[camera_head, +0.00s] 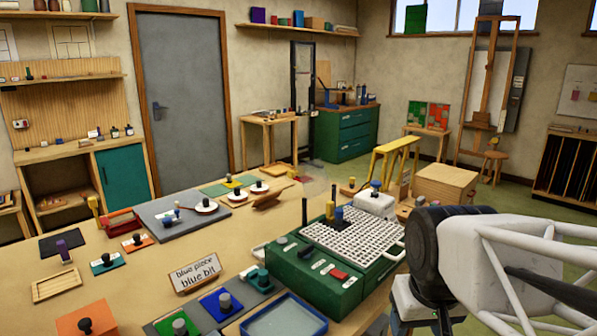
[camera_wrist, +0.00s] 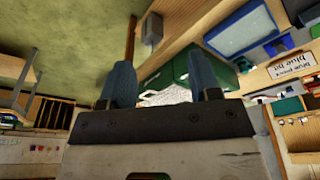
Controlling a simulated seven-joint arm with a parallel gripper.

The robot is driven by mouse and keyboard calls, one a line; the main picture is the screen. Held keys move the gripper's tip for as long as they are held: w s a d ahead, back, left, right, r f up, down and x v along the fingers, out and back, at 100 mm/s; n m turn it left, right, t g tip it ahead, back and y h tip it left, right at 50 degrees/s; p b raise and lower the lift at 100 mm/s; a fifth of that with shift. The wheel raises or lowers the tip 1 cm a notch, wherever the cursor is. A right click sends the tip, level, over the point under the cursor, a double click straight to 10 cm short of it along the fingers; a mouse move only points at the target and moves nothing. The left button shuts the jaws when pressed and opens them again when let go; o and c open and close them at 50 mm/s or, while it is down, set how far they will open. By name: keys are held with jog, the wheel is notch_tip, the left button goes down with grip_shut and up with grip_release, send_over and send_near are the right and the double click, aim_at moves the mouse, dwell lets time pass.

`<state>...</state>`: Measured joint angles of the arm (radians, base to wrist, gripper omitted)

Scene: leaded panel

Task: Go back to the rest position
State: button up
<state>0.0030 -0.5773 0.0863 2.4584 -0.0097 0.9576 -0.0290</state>
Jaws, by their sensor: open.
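My gripper (camera_wrist: 160,75) shows in the wrist view with its two blue-grey fingers spread apart and nothing between them. In the head view my arm stands at the right, beside the workbench (camera_head: 60,268); I cannot make out the fingertips there. The green box (camera_head: 318,296) with a white grid top (camera_head: 350,240) stands on the bench to the left of my arm. It also shows beyond my fingers in the wrist view (camera_wrist: 178,70). A sign (camera_head: 195,273) reads "blue piece blue bit".
A blue tray (camera_head: 284,318) lies at the bench front. Coloured plates with knobs, among them an orange one (camera_head: 85,319), lie to its left. A grey board (camera_head: 178,222) and a wooden frame (camera_head: 57,286) lie farther left. A yellow stand (camera_head: 395,150) and wooden box (camera_head: 445,185) are behind.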

jog(key=shift+m, duration=0.3)
jog(key=s, duration=0.1)
jog(key=s+f, duration=0.2)
jog(key=shift+s+d, duration=0.1)
jog(key=shift+s, duration=0.25)
